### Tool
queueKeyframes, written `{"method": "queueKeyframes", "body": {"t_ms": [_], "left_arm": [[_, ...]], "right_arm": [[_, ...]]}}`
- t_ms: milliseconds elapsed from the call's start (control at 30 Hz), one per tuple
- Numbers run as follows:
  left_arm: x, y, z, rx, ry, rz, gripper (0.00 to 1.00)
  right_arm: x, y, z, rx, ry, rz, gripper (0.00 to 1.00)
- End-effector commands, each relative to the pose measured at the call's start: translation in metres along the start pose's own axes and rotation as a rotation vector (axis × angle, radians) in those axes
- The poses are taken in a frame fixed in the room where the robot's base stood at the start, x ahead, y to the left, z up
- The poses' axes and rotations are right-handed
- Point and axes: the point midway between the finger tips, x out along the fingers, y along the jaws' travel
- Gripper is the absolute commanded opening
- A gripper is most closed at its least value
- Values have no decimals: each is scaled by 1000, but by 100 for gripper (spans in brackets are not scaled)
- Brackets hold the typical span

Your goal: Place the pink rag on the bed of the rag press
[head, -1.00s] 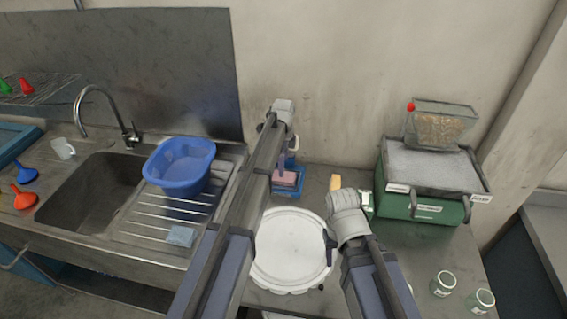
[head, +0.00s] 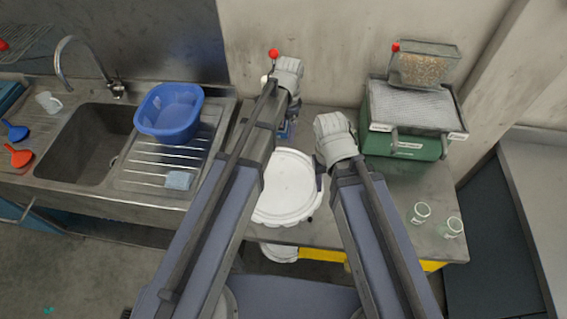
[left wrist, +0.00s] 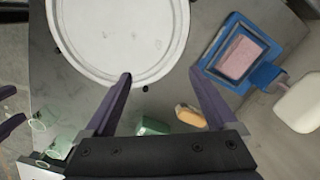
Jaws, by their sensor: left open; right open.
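The pink rag (left wrist: 238,57) lies flat inside the blue frame of the rag press (left wrist: 212,74) in the left wrist view, apparently on its bed. In the head view my left gripper (head: 288,75) is near the wall.
A round white lid or tray (head: 288,190) lies between my arms. A green box (head: 405,145) with a clear grain-filled case (head: 424,68) stands at the right. Glass jars (head: 420,212) are near the front. A sink with a blue basin (head: 168,112) is at left.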

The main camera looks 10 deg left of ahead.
Motion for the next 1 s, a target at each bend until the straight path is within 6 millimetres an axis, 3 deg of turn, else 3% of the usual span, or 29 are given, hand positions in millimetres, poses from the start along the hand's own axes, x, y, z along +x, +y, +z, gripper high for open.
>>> {"method": "queueKeyframes", "body": {"t_ms": [33, 100, 200, 300, 500, 1000], "left_arm": [[0, 44, 20, -92, -9, -4, 91], [1, 80, 34, -236, -21, -12, 91], [1, 121, 53, -412, -31, -24, 91], [1, 148, 68, -544, -38, -35, 91], [1, 169, 80, -668, -44, -46, 91], [1, 168, 79, -676, -43, -46, 91]], "right_arm": [[0, 0, 0, 0, 0, 0, 50], [0, 0, 0, 0, 0, 0, 50], [0, 0, 0, 0, 0, 0, 50], [0, 0, 0, 0, 0, 0, 50], [0, 0, 0, 0, 0, 0, 50], [0, 0, 0, 0, 0, 0, 50]]}}
